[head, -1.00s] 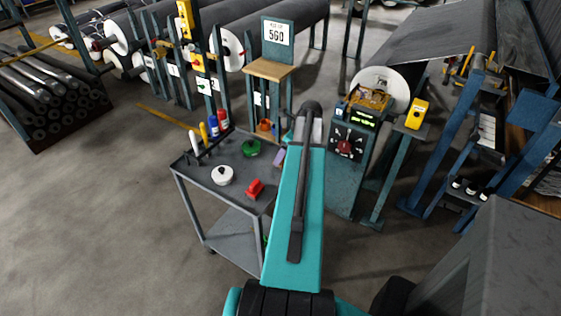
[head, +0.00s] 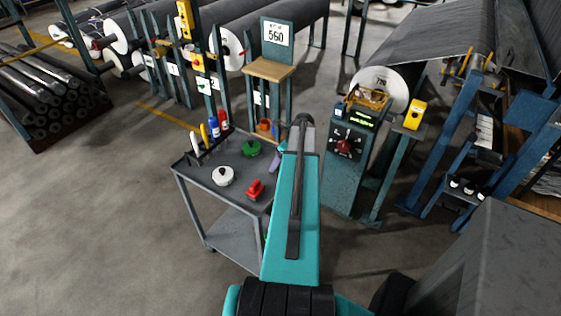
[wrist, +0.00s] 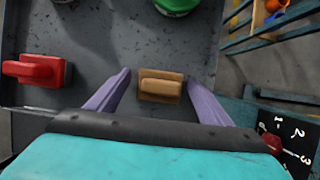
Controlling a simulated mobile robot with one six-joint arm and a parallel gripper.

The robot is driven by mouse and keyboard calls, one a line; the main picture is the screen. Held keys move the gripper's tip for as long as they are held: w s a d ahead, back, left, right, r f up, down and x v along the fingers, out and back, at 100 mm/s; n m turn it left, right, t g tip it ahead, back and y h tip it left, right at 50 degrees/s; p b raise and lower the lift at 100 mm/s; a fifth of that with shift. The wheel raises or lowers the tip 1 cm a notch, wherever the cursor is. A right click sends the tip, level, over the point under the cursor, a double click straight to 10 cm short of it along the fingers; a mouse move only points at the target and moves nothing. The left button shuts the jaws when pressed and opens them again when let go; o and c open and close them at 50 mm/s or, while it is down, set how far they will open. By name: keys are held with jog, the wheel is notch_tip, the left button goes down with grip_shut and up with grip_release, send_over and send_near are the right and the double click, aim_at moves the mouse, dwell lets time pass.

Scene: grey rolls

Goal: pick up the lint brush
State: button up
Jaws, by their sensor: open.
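A small tan block with a raised grip, which looks like the lint brush (wrist: 160,86), lies on the dark cart top in the wrist view. My gripper (wrist: 157,76) is open, with its two purple fingers on either side of the brush and a gap on each side. Whether the fingertips reach down to the cart top I cannot tell. In the head view my teal arm hides the brush, and only one purple finger shows beside the arm.
The grey cart (head: 195,172) also carries a red block-like tool (head: 255,189), a white round item (head: 223,176), a green round item (head: 251,148) and several upright bottles and tools at the back. A control box (head: 345,148) stands close to the right of my arm.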

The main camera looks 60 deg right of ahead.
dwell(0.4)
jog(key=c, duration=1.3)
jog(key=shift+r, duration=0.2)
jog(key=shift+r+b, duration=0.5)
jog(key=shift+r, duration=0.3)
jog(key=shift+r+b, duration=0.35)
jog(key=shift+r, duration=0.45)
jog(key=s+a, duration=0.3)
jog(key=s+a+r, duration=0.1)
jog(key=s+a, duration=0.5)
jog(key=shift+s+a+r, duration=0.25)
jog(key=shift+a+r, duration=0.05)
jog(key=p, duration=0.6)
jog(key=shift+s+a+r, duration=0.1)
jog(key=shift+s+a, duration=0.25)
